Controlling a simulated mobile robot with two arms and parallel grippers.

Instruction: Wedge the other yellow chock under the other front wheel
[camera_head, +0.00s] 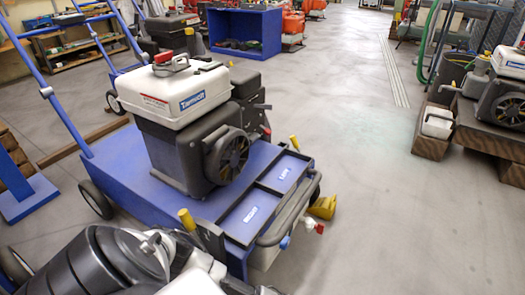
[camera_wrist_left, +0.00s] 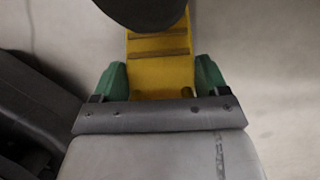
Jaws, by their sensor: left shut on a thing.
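The blue cart (camera_head: 150,190) carries a white and dark engine unit (camera_head: 185,120). One yellow chock (camera_head: 322,207) lies on the floor at the cart's front right corner. My left gripper (camera_wrist_left: 161,82), with green fingertips, is shut on the other yellow chock (camera_wrist_left: 160,48) in the left wrist view. A dark round wheel (camera_wrist_left: 145,10) covers the far end of this chock in that view; I cannot tell whether they touch. In the head view my left arm fills the lower left, and its gripper and held chock are hidden. My right gripper is not in view.
A dark front bar (camera_head: 290,215) and a red-tipped white fitting (camera_head: 312,228) stick out at the cart's front. Wooden blocks (camera_head: 432,140) and another engine unit (camera_head: 502,95) stand at the right. The grey floor between is clear.

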